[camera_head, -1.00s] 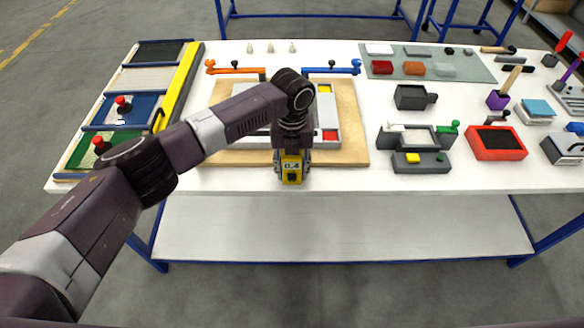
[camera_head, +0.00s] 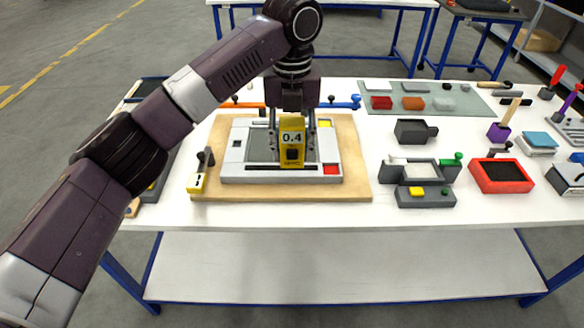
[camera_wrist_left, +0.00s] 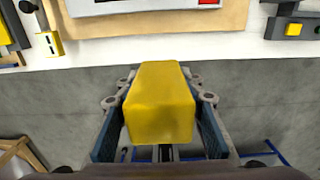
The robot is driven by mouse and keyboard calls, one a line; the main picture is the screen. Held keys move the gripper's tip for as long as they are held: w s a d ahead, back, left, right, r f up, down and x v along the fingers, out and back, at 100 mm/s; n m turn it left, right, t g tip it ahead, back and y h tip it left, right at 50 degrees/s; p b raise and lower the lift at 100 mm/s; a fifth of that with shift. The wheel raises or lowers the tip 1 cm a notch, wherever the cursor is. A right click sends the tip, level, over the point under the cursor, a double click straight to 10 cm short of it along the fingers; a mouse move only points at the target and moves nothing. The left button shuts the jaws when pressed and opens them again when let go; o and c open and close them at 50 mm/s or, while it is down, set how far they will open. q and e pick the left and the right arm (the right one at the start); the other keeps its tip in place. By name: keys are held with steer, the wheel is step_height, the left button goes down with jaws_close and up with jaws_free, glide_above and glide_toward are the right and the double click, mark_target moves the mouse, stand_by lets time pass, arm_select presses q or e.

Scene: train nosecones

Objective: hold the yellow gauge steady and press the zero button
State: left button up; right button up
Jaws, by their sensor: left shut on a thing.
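The yellow gauge (camera_head: 299,126) is upright in my left gripper (camera_head: 292,118), its face toward the head camera. Its display (camera_head: 292,138) reads 0.4. A dark square button (camera_head: 292,155) sits below the display; its label is too small to read. In the left wrist view the gauge (camera_wrist_left: 160,105) is a plain yellow block between the two finger pads, its display hidden. The gripper is shut on it and holds it up in front of the grey-white frame (camera_head: 238,165). My right gripper is not in view.
The frame lies on a wooden board (camera_head: 360,185) on the white table (camera_head: 385,215). A yellow-and-black clamp-like piece (camera_head: 197,180) is at the board's left. Grey fixtures (camera_head: 425,197) and a red tray (camera_head: 500,175) stand to the right. My left arm hides the table's left side.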

arm_select(q)
steer(key=shift+f+b, duration=0.9)
steer(key=shift+f, duration=5.8)
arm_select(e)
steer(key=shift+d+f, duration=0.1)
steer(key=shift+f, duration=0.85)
arm_select(q)
steer(key=shift+f+b, duration=0.6)
steer(key=shift+f, duration=2.05)
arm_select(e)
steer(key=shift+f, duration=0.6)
arm_select(q)
steer(key=shift+f, duration=0.2)
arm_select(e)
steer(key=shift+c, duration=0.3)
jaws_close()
